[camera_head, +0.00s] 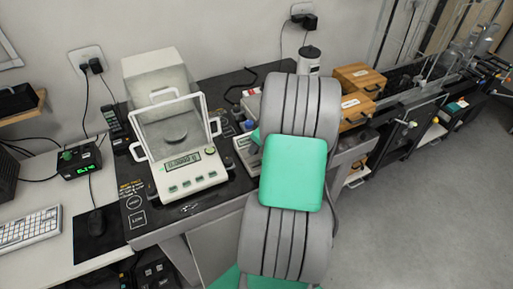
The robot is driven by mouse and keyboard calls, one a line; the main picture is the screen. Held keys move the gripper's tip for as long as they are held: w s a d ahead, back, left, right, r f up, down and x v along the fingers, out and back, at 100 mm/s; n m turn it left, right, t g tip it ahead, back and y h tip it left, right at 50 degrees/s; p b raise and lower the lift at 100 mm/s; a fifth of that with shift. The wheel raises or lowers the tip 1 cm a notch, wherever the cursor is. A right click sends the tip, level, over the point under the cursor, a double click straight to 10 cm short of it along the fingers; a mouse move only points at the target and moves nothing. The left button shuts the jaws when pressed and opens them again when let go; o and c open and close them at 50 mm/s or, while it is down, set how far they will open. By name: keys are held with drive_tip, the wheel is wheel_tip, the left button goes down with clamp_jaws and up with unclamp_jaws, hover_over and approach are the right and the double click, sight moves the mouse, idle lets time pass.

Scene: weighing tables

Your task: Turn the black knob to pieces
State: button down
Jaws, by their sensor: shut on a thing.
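My arm, with grey ribbed links and green covers, crosses the middle of the view and hides my gripper. I cannot see the jaws or what they touch. A small light-grey device (246,152) shows partly at the left edge of my arm; the rest of it is hidden. I cannot make out a black knob with a marked "pieces" setting; it may be behind my arm. A white balance (188,173) with a lit display and a clear draft shield (170,127) stands left of my arm on the dark weighing table (150,217).
Wooden boxes (360,77) and a white canister (309,62) stand behind my arm. The floor (430,220) at the right is clear.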

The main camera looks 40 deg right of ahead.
drive_tip(key=m, duration=0.2)
drive_tip(key=m+h+b, duration=0.2)
drive_tip(key=m, duration=0.1)
drive_tip(key=shift+a+m, duration=0.25)
drive_tip(key=shift+m, duration=0.05)
drive_tip(key=m+h, duration=0.1)
drive_tip(key=m, duration=0.1)
drive_tip(key=m+g+b, duration=0.1)
drive_tip(key=m, duration=0.2)
drive_tip(key=shift+w+a+h, duration=0.1)
drive_tip(key=shift+w+h, duration=0.05)
drive_tip(key=shift+h, duration=0.25)
drive_tip(key=c, duration=1.1)
unclamp_jaws()
drive_tip(key=v, duration=0.8)
drive_tip(key=shift+b, duration=0.4)
